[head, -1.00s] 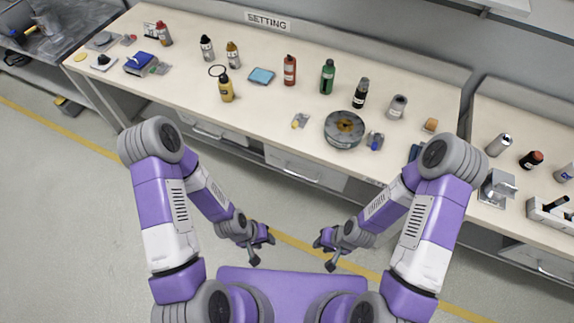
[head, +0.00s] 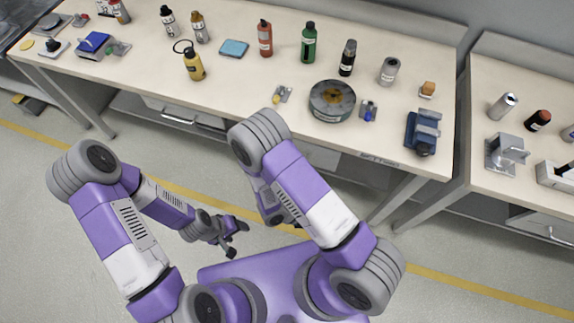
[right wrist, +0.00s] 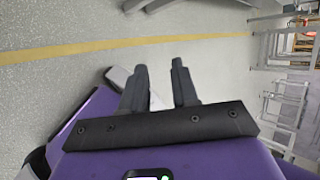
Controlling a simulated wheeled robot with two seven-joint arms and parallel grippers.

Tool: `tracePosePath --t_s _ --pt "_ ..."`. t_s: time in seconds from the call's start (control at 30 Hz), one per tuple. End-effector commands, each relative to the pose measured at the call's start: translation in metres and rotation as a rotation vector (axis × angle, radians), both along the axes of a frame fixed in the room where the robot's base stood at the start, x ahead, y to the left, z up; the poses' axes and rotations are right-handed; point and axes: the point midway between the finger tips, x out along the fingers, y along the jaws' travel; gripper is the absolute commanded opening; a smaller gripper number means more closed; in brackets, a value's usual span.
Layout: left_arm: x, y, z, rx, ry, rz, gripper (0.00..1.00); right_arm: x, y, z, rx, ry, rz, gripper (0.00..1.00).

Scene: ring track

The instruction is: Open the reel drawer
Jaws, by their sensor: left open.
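Under the front of the long bench, a light drawer front with a handle (head: 178,117) shows left of centre and looks shut. A second drawer front (head: 318,156) in the middle is mostly hidden behind my right arm. I cannot tell by label which is the reel drawer. My left gripper (head: 238,239) is open and empty over the floor, well short of the bench. My right gripper is largely hidden by its own arm in the head view. In the right wrist view my right gripper (right wrist: 159,78) has its fingers apart with only floor between them.
On the bench top (head: 140,60) stand several bottles, a round grey reel (head: 332,100), a blue device (head: 423,130) and small parts. A second bench (head: 520,100) is at the right. The floor between me and the bench is clear, with a yellow line (head: 450,285).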

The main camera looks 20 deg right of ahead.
Motion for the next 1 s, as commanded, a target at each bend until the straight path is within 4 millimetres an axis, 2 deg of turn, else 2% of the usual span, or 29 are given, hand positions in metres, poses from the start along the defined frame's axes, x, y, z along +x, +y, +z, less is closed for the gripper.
tracePosePath --t_s 0.03,0.1,0.2,0.3,0.4,0.47,0.8,1.0 --pt "0.0 0.0 -0.021 0.0 0.0 0.0 0.63 0.032 0.0 -0.01 -0.1 0.013 0.246 0.29" --pt "0.0 0.0 -0.034 0.0 0.0 -0.001 0.63 0.074 0.008 -0.003 -0.247 0.027 0.544 0.29" --pt "0.0 0.0 -0.046 0.0 0.0 -0.001 0.63 0.12 0.035 0.009 -0.44 0.028 0.86 0.29" --pt "0.0 0.0 -0.054 0.0 0.0 -0.001 0.63 0.146 0.06 0.021 -0.582 0.019 1.053 0.29" --pt "0.0 0.0 -0.057 0.0 -0.001 -0.001 0.63 0.159 0.075 0.028 -0.658 0.009 1.142 0.29" --pt "0.0 0.0 -0.058 -0.001 -0.001 -0.001 0.63 0.165 0.077 0.029 -0.677 0.008 1.162 0.29" --pt "0.0 0.0 -0.072 -0.001 -0.001 -0.001 0.63 0.205 0.049 0.019 -0.677 0.007 1.16 0.29" --pt "0.0 0.0 -0.076 0.0 -0.001 -0.001 0.63 0.22 0.04 0.016 -0.675 0.008 1.163 0.29"
